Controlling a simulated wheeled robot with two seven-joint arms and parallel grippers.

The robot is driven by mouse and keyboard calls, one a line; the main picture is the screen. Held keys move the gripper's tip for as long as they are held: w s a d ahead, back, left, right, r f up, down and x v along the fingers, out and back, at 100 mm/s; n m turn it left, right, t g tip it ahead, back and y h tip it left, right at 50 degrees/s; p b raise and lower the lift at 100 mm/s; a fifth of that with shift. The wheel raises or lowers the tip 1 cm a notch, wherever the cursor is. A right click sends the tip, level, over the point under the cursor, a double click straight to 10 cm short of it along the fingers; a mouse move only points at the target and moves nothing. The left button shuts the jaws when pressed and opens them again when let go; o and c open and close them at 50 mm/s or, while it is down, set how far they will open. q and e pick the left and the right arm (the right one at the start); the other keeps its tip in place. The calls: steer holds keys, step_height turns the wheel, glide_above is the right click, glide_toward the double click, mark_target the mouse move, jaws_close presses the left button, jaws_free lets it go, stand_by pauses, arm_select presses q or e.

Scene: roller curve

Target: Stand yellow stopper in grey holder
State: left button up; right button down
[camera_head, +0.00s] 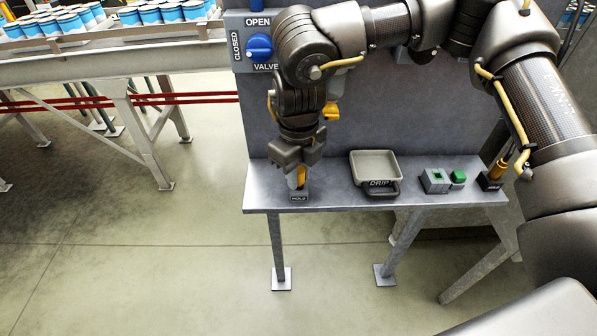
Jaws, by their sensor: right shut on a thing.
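The yellow stopper (301,175) is between the fingers of my right gripper (297,178), upright or nearly so. The gripper points down at the left end of the grey shelf and is shut on the stopper. The small dark grey holder (299,197), with a label on its front, is directly below the stopper on the shelf. The fingers hide part of the stopper and the holder's top, so I cannot tell whether the stopper's lower end is inside the holder. My left gripper is not in view.
The blue valve knob (259,48) is on the upright panel behind.

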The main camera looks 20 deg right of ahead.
steer(key=shift+f+b, duration=0.5)
steer(key=shift+f, duration=0.15)
stand_by(0.3)
steer(key=shift+s+f, duration=0.15)
steer(key=shift+f, duration=0.15)
